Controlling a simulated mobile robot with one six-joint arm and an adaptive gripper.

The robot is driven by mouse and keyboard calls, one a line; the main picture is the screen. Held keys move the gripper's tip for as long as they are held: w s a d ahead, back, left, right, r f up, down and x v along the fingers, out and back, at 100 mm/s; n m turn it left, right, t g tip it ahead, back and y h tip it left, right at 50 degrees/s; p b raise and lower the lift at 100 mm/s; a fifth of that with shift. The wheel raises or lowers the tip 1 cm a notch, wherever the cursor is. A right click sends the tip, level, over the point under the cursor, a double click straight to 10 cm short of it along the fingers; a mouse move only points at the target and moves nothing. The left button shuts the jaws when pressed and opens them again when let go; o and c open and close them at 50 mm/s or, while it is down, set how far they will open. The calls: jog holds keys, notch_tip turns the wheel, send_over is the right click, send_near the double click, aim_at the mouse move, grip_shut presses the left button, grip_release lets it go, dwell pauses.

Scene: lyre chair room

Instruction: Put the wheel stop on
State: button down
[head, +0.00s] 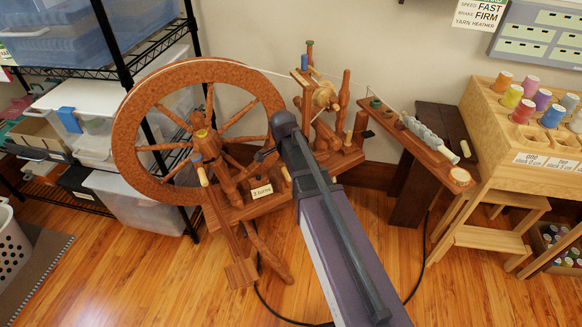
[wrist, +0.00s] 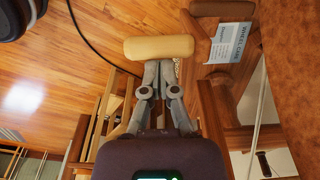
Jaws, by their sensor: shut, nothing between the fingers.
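The brown wooden spinning wheel (head: 128,140) stands upright left of centre in the head view. In the wrist view, a pale wooden cylinder (wrist: 160,47) lies crosswise at the tips of my gripper (wrist: 158,66). Whether they touch, I cannot tell. The cylinder may be the handle of the wheel stop, but no label shows this. In the head view, my gripper (head: 262,156) is in front of the wheel's lower right side and partly hidden by my arm. One pale peg (head: 203,176) stands left of it. My gripper is shut and empty.
A small card (head: 261,191) stands on the wheel's base; a larger printed card (wrist: 228,43) shows in the wrist view. A thread runs from the wheel to the bobbin (head: 325,96). Shelves (head: 120,68) stand left, and a spool rack (head: 490,115) right.

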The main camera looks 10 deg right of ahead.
notch_tip(320, 180, up, 10)
jog(key=a+p, duration=0.2)
jog(key=p, duration=0.7)
jog(key=shift+s+p, duration=0.2)
jog(key=shift+p, duration=0.1)
jog(key=shift+f, duration=0.1)
jog(key=shift+s+d, duration=0.1)
dwell(0.3)
jog(key=s+d+n+y, duration=0.1)
jog(key=s+d+n, duration=0.1)
jog(key=s+n, duration=0.55)
jog(key=s+d+n, duration=0.3)
jog(key=s+n, duration=0.4)
jog(key=n, duration=0.1)
notch_tip(320, 180, up, 24)
jog(key=p, duration=2.4)
jog(key=shift+w+a+f, duration=0.15)
jog(key=shift+w+a, duration=0.05)
jog(key=shift+w, duration=0.05)
